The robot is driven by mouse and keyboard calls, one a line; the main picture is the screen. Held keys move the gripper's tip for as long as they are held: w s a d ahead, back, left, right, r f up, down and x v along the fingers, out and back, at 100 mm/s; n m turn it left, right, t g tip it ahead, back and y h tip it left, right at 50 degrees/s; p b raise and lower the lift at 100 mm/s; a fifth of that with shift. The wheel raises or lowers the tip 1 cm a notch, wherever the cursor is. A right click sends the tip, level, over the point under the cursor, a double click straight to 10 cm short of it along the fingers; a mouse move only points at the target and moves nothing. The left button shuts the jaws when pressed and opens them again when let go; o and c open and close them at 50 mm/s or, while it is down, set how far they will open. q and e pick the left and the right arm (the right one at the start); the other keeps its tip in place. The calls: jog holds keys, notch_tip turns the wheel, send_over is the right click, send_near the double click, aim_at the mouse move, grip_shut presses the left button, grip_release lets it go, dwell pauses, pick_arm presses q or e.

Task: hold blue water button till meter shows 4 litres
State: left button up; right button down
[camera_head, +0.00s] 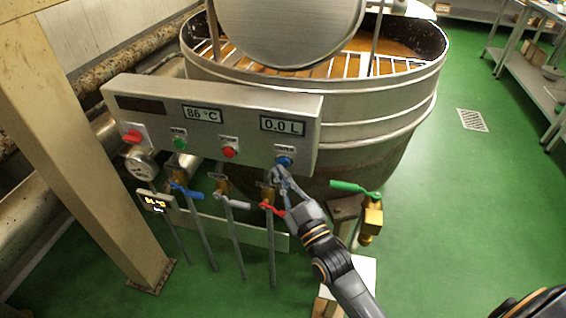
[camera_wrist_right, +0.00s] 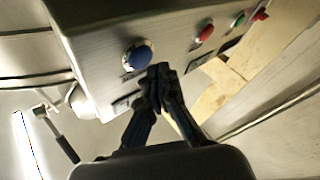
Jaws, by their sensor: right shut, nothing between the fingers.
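The blue water button (camera_head: 284,161) sits at the lower right of the grey control panel (camera_head: 240,105). The litre meter (camera_head: 283,126) above it reads 0.0 L. My right gripper (camera_head: 280,174) is shut and empty, its tips at the button's lower edge in the head view. In the right wrist view the blue button (camera_wrist_right: 138,55) shows whole, and the shut fingertips (camera_wrist_right: 158,72) are just below and right of it. I cannot tell whether they touch it. My left gripper is out of view.
The panel also has a green button (camera_head: 180,142), a red button (camera_head: 229,152), a red switch (camera_head: 132,136) and an 86 °C display (camera_head: 202,114). The large kettle (camera_head: 400,110) stands behind. Green floor is free at right.

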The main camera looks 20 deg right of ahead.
jog(key=shift+w+d, duration=0.2)
jog(key=shift+w, duration=0.1)
jog(key=shift+w+d, duration=0.3)
jog(key=shift+w, duration=0.1)
dwell(3.3)
jog(key=shift+s, duration=0.1)
dwell(0.7)
jog(key=shift+s+a+p, duration=0.5)
jog(key=shift+s+a, duration=0.05)
jog(key=shift+s, duration=0.1)
jog(key=s+a+p, duration=0.1)
jog(key=s, duration=0.1)
jog(key=s+a, duration=0.1)
jog(key=s, duration=0.1)
jog(key=shift+a+p, duration=0.4)
